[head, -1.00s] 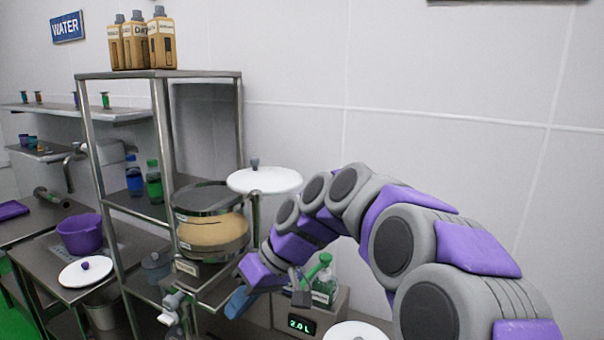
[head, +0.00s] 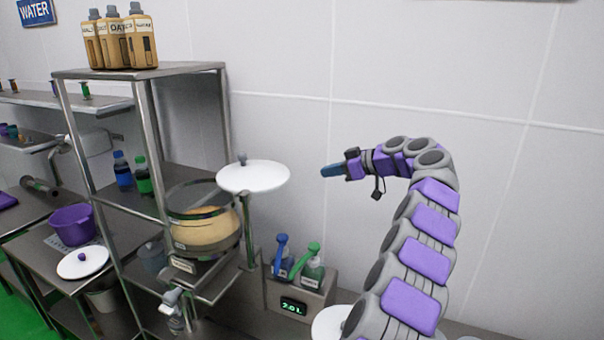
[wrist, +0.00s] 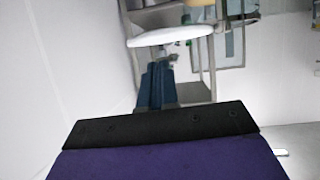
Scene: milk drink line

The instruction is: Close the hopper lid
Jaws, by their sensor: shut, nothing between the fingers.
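The hopper (head: 205,228) is a clear-walled round bowl with tan contents on a steel stand. Its top is open. The hopper lid (head: 253,178) is a white disc with a grey knob, held level on a post to the right of the hopper and a little above its rim. My gripper (head: 326,171) is shut and empty, in the air to the right of the lid and apart from it, pointing left. In the wrist view the blue fingers (wrist: 157,84) are together, and the white lid (wrist: 170,36) lies ahead of them.
Blue- and green-handled bottles (head: 296,268) stand in a holder with a 2.0 L display (head: 293,306) below the lid. A steel shelf (head: 140,70) with brown bottles on top stands behind the hopper. The wall is bare to the right.

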